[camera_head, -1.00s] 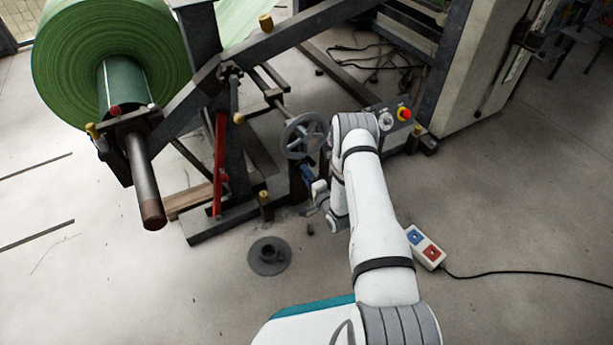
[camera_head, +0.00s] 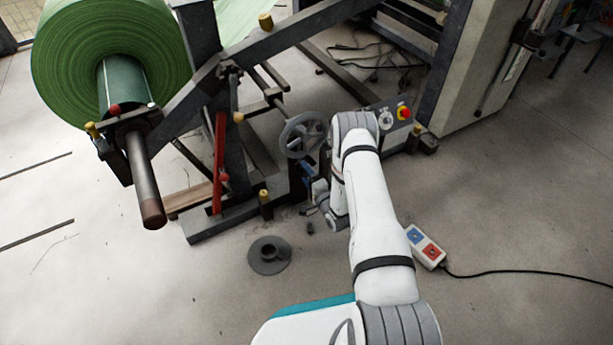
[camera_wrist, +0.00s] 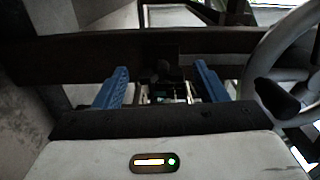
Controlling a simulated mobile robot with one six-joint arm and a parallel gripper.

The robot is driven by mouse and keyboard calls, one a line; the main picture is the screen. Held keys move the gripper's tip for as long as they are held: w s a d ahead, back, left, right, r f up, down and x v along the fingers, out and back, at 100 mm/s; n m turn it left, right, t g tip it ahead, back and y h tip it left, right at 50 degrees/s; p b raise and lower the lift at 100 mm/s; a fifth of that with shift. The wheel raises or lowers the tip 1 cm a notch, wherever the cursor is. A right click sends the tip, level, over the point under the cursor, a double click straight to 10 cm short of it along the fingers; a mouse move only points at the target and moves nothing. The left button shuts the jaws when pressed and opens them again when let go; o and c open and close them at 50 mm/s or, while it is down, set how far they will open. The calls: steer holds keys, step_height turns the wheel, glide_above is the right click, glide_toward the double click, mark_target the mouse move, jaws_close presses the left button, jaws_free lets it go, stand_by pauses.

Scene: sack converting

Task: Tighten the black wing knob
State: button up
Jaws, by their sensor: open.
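My gripper (camera_wrist: 158,85) shows in the wrist view with its two blue fingers apart, pointing at a dark crossbar (camera_wrist: 70,55). A small dark shape, which looks like the black wing knob (camera_wrist: 161,71), sits in front of the bar, between the fingertips in the picture. It is dim, and I cannot tell how its wings are turned or whether the fingers touch it. In the head view, my gripper (camera_head: 309,174) is small and partly hidden by my wrist, low beside the machine frame below the handwheel. The knob cannot be made out there.
A grey handwheel (camera_head: 303,135) stands just above my gripper; its rim and black handle (camera_wrist: 278,98) are close on the right in the wrist view. A red lever (camera_head: 219,165) and green roll (camera_head: 105,50) are to the left. A control pendant (camera_head: 425,247) lies on the floor.

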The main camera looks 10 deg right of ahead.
steer(key=p+v, duration=0.3)
steer(key=v, duration=0.5)
stand_by(0.5)
